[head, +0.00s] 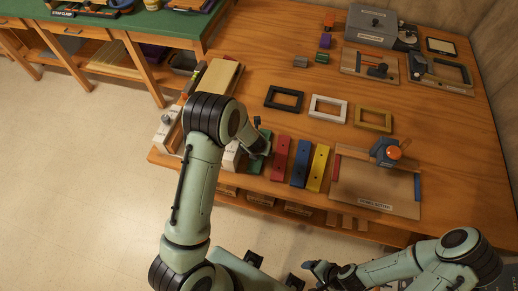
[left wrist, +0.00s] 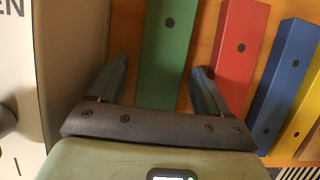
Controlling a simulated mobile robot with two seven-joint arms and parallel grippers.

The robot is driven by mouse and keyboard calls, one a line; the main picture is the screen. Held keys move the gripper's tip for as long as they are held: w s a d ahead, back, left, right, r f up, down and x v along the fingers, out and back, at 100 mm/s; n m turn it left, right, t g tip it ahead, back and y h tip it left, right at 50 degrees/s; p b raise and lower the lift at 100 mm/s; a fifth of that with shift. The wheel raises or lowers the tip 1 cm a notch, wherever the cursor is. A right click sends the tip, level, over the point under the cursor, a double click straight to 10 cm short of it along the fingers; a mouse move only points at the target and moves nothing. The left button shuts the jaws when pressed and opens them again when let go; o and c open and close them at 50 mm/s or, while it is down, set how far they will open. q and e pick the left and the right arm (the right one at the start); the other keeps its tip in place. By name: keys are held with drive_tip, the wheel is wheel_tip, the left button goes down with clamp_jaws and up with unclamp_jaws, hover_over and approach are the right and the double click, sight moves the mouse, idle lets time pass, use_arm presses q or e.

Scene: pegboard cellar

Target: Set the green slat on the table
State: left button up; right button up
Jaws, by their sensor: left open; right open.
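The green slat (head: 259,149) lies on the wooden table at the left end of a row of slats, partly hidden by my left arm in the head view. In the left wrist view the green slat (left wrist: 167,50) runs between the open fingers of my left gripper (left wrist: 160,80), one finger on each side, with no clear grip on it. My left gripper (head: 260,131) is also at the slat in the head view. My right gripper (head: 313,270) is open and empty off the table's front edge.
A red slat (head: 281,158), a blue slat (head: 301,163) and a yellow slat (head: 318,168) lie to the right. Beyond is a wooden board (head: 350,185) with an orange-knobbed device (head: 388,152). Three frames lie behind. A white box (left wrist: 25,90) stands close left of my left gripper.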

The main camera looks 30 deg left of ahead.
use_arm(q)
drive_tip(key=p+v, duration=0.3)
drive_tip(key=v, duration=0.9)
use_arm(e)
drive_tip(key=w+r, duration=0.4)
drive_tip(key=shift+w+r+t, duration=0.15)
drive_tip(key=shift+r+t, duration=0.15)
drive_tip(key=shift+r, duration=0.05)
